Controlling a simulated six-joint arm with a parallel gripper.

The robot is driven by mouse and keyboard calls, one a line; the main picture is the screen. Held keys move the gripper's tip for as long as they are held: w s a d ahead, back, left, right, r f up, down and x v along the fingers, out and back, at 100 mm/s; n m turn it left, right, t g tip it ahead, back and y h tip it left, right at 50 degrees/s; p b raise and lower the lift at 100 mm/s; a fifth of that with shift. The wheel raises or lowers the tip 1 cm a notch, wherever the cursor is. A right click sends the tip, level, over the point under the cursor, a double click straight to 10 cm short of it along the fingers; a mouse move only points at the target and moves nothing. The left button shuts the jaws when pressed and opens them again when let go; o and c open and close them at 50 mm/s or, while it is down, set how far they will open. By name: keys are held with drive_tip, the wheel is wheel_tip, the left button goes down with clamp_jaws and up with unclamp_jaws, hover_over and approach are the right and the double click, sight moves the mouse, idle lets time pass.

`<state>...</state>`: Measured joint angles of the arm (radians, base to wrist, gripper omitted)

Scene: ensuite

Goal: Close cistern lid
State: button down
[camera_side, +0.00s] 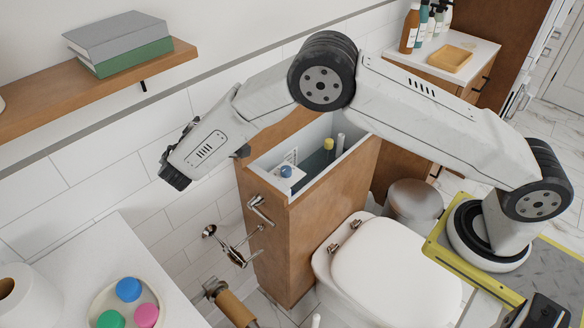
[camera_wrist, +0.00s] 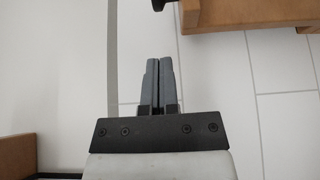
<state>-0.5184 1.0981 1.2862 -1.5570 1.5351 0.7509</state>
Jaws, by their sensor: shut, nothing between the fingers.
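The wooden cistern (camera_side: 262,222) stands against the tiled wall in the side view, with its top open. Inside are a blue-capped white fitting (camera_side: 287,172) and a yellow-topped part (camera_side: 328,144). A wooden panel (camera_side: 284,128), seemingly the raised lid, stands at the opening's wall side, partly hidden by my arm. My gripper (camera_side: 175,176) is left of the cistern, above its top and apart from it. In the wrist view, my gripper's fingers (camera_wrist: 159,82) are shut and empty. A wooden edge (camera_wrist: 240,15) shows at upper right there; I cannot tell which piece it is.
A wooden shelf (camera_side: 105,88) with books (camera_side: 118,44) is on the wall at upper left. A white counter (camera_side: 105,252) with coloured caps is below. The closed toilet seat (camera_side: 395,275) is in front of the cistern. Metal fittings (camera_side: 232,245) stick out beside it.

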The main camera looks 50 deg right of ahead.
drive_tip(key=shift+x, duration=5)
drive_tip(key=shift+s, duration=0.2)
